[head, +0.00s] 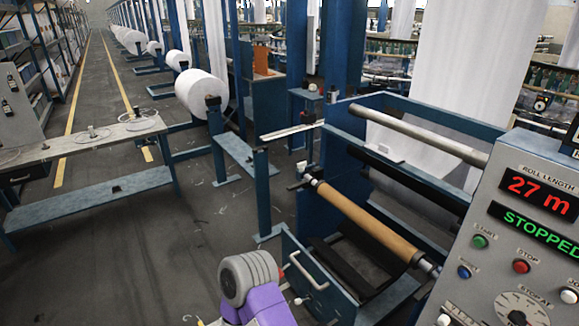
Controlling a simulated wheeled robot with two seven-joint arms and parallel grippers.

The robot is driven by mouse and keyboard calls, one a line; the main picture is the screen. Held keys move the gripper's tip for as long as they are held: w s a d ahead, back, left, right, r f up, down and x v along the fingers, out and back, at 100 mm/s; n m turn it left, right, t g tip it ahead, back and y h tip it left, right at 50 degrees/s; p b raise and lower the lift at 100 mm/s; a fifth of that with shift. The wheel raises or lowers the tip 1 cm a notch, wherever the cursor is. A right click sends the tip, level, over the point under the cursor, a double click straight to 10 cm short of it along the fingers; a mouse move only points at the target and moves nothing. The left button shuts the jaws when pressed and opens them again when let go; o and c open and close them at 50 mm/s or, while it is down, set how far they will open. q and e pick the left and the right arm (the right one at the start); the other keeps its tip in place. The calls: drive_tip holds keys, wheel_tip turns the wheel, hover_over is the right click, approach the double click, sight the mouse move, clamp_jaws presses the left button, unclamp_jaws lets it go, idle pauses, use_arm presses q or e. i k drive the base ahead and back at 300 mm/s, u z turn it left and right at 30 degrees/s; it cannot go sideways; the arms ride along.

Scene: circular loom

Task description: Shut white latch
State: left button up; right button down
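A pale U-shaped handle (309,272) is on the low blue gate panel (305,262) in front of the roller. A purple and grey part of my arm shows at the bottom centre, left of that panel. Neither gripper is in view, and nothing is seen touching the white piece.
The control panel (520,240) at right reads 27 m and STOPPED. The blue loom frame (360,150) surrounds the roller, with a bar (405,132) above it. A bench (80,145) stands at left. Open floor (150,250) lies left of the machine.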

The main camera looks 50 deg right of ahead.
sight(302, 165)
drive_tip(key=z, duration=0.3)
drive_tip(key=i, duration=1.7)
drive_tip(key=z, duration=1)
drive_tip(key=i, duration=1.6)
drive_tip(key=z, duration=1.85)
drive_tip(key=i, duration=0.6)
drive_tip(key=z, duration=0.55)
